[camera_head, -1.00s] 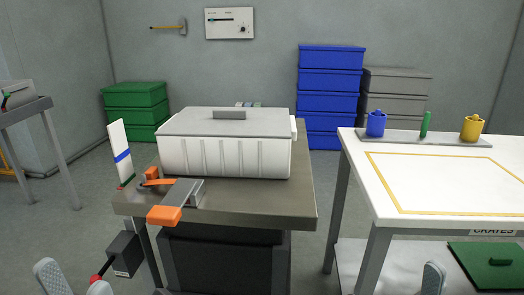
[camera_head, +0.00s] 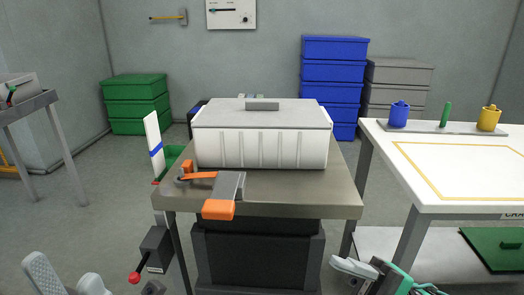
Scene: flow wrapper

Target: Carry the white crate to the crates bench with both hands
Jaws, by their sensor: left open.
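The white crate (camera_head: 262,148), with ribbed sides and a grey lid, sits upright on a grey-brown table (camera_head: 300,190) straight ahead. The crates bench (camera_head: 450,200) is at the right, with a white top, a yellow outlined rectangle and a partly cut-off label on its front edge. My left gripper (camera_head: 66,280) is at the bottom left, open and empty, its fingers apart, well short of the crate. My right gripper (camera_head: 385,280) is at the bottom right, partly cut off, in front of the table and clear of the crate; its jaw opening is unclear.
An orange and grey clamp-like device (camera_head: 222,190) sits on the table in front of the crate. A black box with a red knob (camera_head: 152,250) hangs at the table's left. Blue (camera_head: 397,114) and yellow (camera_head: 488,118) containers stand on the bench's back strip. A floor gap separates table and bench.

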